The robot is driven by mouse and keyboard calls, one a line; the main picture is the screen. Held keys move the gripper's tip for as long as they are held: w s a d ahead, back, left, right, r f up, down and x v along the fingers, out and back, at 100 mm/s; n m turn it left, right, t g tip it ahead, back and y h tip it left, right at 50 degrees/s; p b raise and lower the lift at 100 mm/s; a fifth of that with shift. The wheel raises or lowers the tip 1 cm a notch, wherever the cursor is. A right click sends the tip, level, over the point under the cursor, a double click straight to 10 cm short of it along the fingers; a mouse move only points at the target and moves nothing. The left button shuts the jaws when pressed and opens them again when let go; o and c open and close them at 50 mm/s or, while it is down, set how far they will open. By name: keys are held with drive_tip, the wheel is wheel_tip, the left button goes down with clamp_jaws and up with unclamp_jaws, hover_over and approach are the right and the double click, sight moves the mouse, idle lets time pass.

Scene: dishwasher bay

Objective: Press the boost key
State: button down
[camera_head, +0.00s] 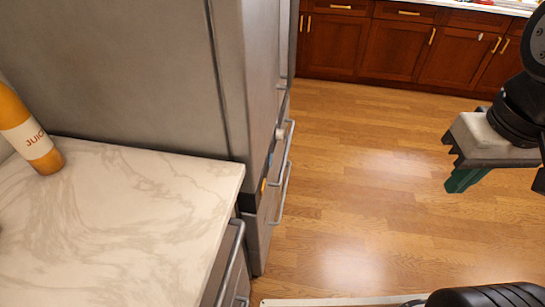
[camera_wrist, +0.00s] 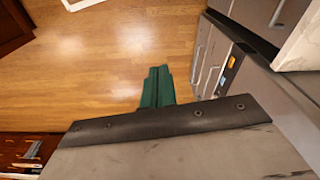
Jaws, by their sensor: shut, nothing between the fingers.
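My gripper (camera_head: 462,180) hangs above the wood floor at the right of the head view, with its green fingers pointing down. In the wrist view its green fingers (camera_wrist: 157,87) are together and empty. The grey appliance's front (camera_head: 262,222) stands left of the gripper, clearly apart from it. A dark strip with a small orange spot (camera_head: 264,184) is on that front, seen edge-on. The orange spot also shows in the wrist view (camera_wrist: 231,62), right of the fingers. It is too small to read, and I cannot tell which key is the boost key.
A marble counter (camera_head: 120,225) with an orange juice bottle (camera_head: 29,130) is at the left. A tall grey cabinet (camera_head: 130,80) rises behind it. Bar handles (camera_head: 283,180) stick out from the appliance fronts. Wooden cabinets (camera_head: 395,48) line the back. The floor (camera_head: 365,190) between is clear.

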sight(271, 161)
drive_tip(key=w+a+f+n+t, duration=0.1)
drive_tip(key=w+f+n+t, duration=0.2)
drive_tip(key=w+f, duration=0.85)
drive_tip(key=w+a+f+n+t, duration=0.1)
drive_tip(key=w+f+n+t, duration=0.15)
drive_tip(key=w, duration=1.75)
drive_tip(key=w+a+f+n+t+y, duration=0.2)
drive_tip(key=a+f, duration=0.4)
drive_tip(key=f, duration=0.6)
drive_tip(key=w+a+f+n+t+y, duration=0.3)
drive_tip(key=a+f+n+y, duration=0.2)
drive_tip(key=f, duration=0.7)
drive_tip(key=shift+w+a+f+y, duration=0.35)
drive_tip(key=shift+a+y, duration=0.25)
drive_tip(key=shift+y, duration=0.2)
drive_tip(key=w+a, duration=0.1)
drive_tip(key=a, duration=0.7)
drive_tip(key=shift+w+a, duration=0.35)
drive_tip(key=shift+a+r, duration=0.1)
